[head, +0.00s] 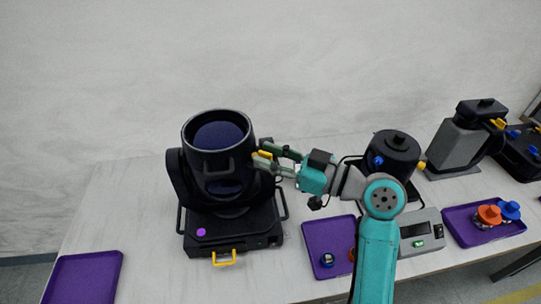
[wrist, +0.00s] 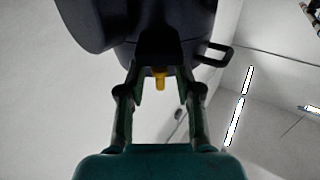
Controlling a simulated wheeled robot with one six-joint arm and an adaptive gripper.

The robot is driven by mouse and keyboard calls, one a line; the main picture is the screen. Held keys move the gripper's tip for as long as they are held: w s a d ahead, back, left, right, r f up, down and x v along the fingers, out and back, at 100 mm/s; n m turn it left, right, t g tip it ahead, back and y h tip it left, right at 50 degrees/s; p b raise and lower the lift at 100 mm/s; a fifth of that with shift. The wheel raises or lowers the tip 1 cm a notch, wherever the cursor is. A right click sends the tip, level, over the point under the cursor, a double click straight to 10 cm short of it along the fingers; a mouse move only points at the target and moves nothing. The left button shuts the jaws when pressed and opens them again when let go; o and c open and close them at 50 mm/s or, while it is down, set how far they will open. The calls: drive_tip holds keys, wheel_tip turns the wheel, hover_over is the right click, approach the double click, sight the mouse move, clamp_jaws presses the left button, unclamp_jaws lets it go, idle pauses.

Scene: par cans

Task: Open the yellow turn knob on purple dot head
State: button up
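The purple dot head is a large black lamp (head: 219,150) on a black base, with a purple dot (head: 201,232) on the base front. Its yellow turn knob (head: 262,155) sits on the right side of the lamp's yoke. In the wrist view the yellow knob (wrist: 160,78) points toward me, below the dark housing (wrist: 155,20). My gripper (head: 270,160) is at the knob from the right, also seen in the wrist view (wrist: 160,84). Its fingers are open on either side of the knob, with gaps visible. Whether either finger touches the housing is unclear.
A yellow handle (head: 224,258) is on the base front. A purple tray (head: 85,278) lies at left; another tray (head: 318,240) with small knobs is partly behind my arm. A second black lamp (head: 392,150) and a grey fixture (head: 455,145) stand at right. A grey box (head: 420,238) is nearby.

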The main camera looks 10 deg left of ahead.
clamp_jaws()
drive_tip(key=shift+s+t, duration=0.1)
drive_tip(key=shift+t, duration=0.2)
drive_tip(key=m+t+h, duration=0.1)
drive_tip(key=t, duration=0.1)
drive_tip(key=m+t+h, duration=0.1)
drive_tip(key=m+t, duration=0.1)
drive_tip(key=shift+s+a+m+h, duration=0.15)
drive_tip(key=shift+s+m+h, duration=0.05)
drive_tip(key=shift+m+h, duration=0.1)
drive_tip(key=m+t+h, duration=0.4)
drive_tip(key=t+h, duration=0.1)
drive_tip(key=shift+s+a, duration=0.15)
drive_tip(key=shift+a, duration=0.1)
drive_tip(key=m+h, duration=0.1)
drive_tip(key=h, duration=0.1)
drive_tip(key=m+t+h, duration=0.1)
drive_tip(key=m+h, duration=0.1)
drive_tip(key=m+t+h, duration=0.1)
drive_tip(key=h, duration=0.1)
drive_tip(key=shift+a+m+h, duration=0.25)
drive_tip(key=shift+m+h, duration=0.05)
drive_tip(key=shift+m, duration=0.1)
drive_tip(key=shift+a+m+h, duration=0.1)
drive_tip(key=shift+m+h, duration=1.8)
drive_tip(key=shift+h, duration=1.4)
